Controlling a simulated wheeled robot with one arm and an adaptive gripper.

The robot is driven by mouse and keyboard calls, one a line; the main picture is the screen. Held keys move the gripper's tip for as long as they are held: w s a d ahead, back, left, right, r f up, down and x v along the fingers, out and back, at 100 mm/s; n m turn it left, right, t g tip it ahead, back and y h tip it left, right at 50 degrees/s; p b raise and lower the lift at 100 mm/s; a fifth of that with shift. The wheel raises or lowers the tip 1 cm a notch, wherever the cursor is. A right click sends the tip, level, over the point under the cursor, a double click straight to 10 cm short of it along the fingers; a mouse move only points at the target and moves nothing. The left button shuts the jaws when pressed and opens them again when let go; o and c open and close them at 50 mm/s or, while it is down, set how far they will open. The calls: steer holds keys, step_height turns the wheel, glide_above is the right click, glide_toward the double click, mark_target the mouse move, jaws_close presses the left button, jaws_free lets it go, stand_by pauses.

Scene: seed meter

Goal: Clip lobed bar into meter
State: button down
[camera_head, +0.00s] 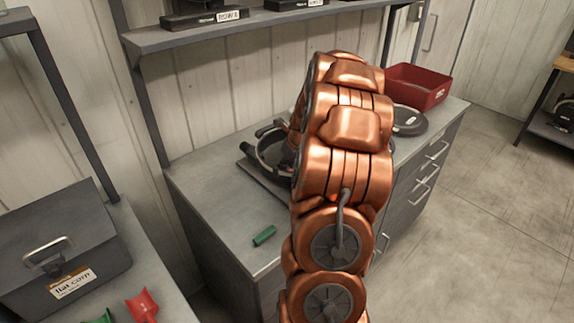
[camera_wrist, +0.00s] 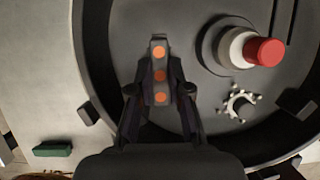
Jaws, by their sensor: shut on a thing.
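In the wrist view my gripper (camera_wrist: 160,92) is shut on a dark bar with a row of orange round lobes (camera_wrist: 160,76), the lobed bar. The bar points up the picture, over the inside of the round dark meter housing (camera_wrist: 88,62). I cannot tell whether it touches the housing floor. A pale hub with a red cap (camera_wrist: 264,51) stands to the right of the bar. A small white toothed piece (camera_wrist: 239,104) sits below the hub. In the head view the meter housing (camera_head: 268,154) is partly hidden behind my arm, and my gripper is hidden.
A green block (camera_head: 264,236) lies on the bench's near part. A dark round disc (camera_head: 408,121) and a red bin (camera_head: 418,87) stand to the right behind my arm. A grey case (camera_head: 62,245) and a red scoop (camera_head: 142,305) are on the left bench.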

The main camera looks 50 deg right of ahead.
steer(key=c, duration=1)
jaws_free()
steer(key=shift+f, duration=0.1)
steer(key=shift+c, duration=0.5)
step_height(320, 180, up, 10)
steer(key=p, duration=0.5)
steer(key=shift+f+p, duration=0.25)
steer(key=shift+p, duration=0.1)
